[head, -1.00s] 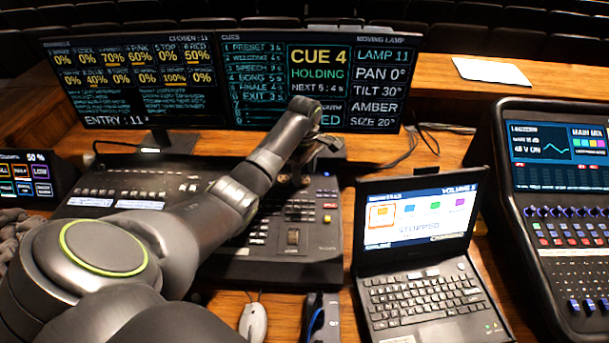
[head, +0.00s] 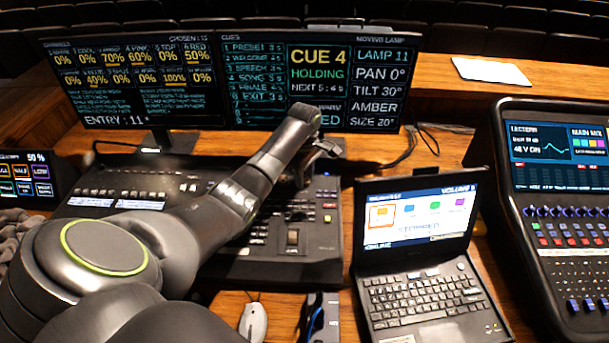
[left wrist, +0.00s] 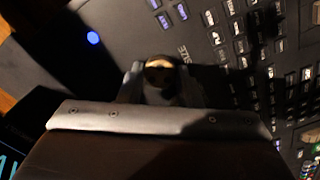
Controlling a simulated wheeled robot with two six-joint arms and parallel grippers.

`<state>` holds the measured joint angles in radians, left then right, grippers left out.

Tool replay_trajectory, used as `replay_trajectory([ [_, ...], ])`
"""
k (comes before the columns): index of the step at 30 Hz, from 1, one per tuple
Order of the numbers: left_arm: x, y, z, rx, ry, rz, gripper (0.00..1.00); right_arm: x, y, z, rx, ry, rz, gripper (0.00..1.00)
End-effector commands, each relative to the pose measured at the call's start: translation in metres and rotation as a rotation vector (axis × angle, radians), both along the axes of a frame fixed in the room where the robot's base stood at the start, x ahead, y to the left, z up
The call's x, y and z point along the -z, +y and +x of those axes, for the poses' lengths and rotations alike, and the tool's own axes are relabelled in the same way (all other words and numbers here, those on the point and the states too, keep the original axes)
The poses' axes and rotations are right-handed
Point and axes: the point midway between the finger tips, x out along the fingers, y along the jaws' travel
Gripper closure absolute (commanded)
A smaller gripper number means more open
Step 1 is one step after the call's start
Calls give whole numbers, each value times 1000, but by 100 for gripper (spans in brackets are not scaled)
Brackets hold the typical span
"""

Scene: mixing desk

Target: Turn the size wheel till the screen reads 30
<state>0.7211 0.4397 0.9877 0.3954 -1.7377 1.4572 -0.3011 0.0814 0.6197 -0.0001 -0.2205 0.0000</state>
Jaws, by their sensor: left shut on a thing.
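The size wheel (left wrist: 160,72) is a small round dark knob with a brassy top on the lighting desk, beside a printed SIZE label in the left wrist view. My left gripper (left wrist: 162,84) is shut on it, one finger on each side. In the head view my left gripper (head: 303,176) points down at the desk's upper right part, and the wheel is hidden there. The screen (head: 313,78) shows LAMP 11, PAN 0°, TILT 30°, AMBER and a small SIZE line that appears to read 20°. My right gripper is out of view.
The lighting desk (head: 325,236) has keys and faders around the wheel. A laptop (head: 415,250) stands to its right, with a sound mixer (head: 560,215) beyond. A mouse (head: 253,322) lies in front. Paper (head: 490,71) lies on the back ledge.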

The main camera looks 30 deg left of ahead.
Motion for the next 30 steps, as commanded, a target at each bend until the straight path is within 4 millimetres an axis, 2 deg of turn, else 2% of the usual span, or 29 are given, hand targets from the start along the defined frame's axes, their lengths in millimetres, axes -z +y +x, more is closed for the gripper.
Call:
replay_trajectory([
  [8, -4, 0, 0, 102, 2, -1, 92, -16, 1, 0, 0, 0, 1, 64],
  [18, -4, 0, 0, 366, 2, -1, 92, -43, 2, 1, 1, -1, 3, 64],
  [30, -2, 0, 0, 617, 0, -1, 92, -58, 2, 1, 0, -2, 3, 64],
])
